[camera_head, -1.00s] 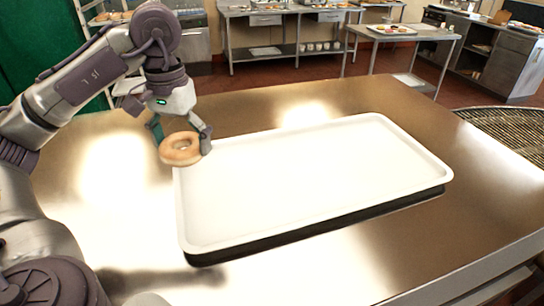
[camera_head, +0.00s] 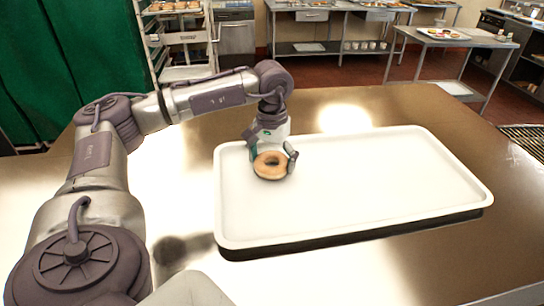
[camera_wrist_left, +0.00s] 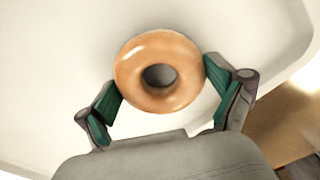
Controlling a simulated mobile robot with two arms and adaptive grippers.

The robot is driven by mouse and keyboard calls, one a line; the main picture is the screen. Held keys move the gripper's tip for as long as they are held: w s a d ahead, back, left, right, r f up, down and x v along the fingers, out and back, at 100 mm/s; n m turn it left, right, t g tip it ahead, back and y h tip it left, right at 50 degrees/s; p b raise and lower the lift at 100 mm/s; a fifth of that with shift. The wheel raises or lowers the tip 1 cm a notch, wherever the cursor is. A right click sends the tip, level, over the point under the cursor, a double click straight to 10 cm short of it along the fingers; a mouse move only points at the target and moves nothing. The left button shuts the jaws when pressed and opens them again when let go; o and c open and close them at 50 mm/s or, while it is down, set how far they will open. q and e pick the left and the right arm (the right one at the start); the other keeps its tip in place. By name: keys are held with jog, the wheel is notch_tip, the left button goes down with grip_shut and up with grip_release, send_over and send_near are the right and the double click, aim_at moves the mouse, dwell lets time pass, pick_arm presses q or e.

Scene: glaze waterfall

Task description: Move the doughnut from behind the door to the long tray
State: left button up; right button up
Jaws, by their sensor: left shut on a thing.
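The doughnut (camera_head: 271,174) is a golden-brown ring, held over the left part of the long white tray (camera_head: 400,190) in the head view. My left gripper (camera_head: 273,160) is shut on it, with a finger on either side. In the left wrist view the doughnut (camera_wrist_left: 134,88) sits between the green finger pads of the gripper (camera_wrist_left: 162,92), with the white tray (camera_wrist_left: 50,60) behind it. I cannot tell whether the doughnut touches the tray surface. No door shows on the table. My right gripper is not in view.
The tray lies on a shiny metal table (camera_head: 370,270) and is otherwise empty. A rack with trays of baked goods (camera_head: 178,30) stands at the back left, beside a green curtain (camera_head: 60,60). Steel work tables (camera_head: 450,38) stand farther back.

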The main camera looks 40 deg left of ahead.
pick_arm(q)
jog(key=shift+f, duration=0.25)
jog(key=o, duration=0.7)
jog(key=shift+f, duration=0.1)
jog(key=shift+o, duration=0.4)
